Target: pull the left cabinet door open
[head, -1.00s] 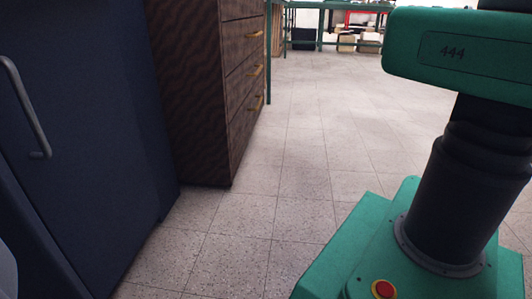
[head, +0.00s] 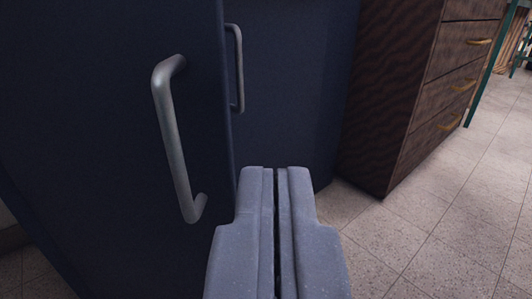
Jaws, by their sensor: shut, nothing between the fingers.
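The left cabinet door (head: 90,120) is dark blue and fills the left of the view. Its grey bar handle (head: 176,145) stands upright near the door's right edge. The right door (head: 290,90) is the same blue, with a smaller-looking handle (head: 238,70) beside the left door's edge. The left door's edge seems to stand forward of the right door; I cannot tell by how much. My gripper (head: 276,172) is shut and empty, low in the middle. In the picture it is right of the left handle's lower end, apart from it.
A brown wooden drawer unit (head: 385,100) with brass handles stands to the right of the cabinet. Speckled tile floor (head: 440,220) is clear at the lower right. A green-framed table (head: 488,65) shows at the far right edge.

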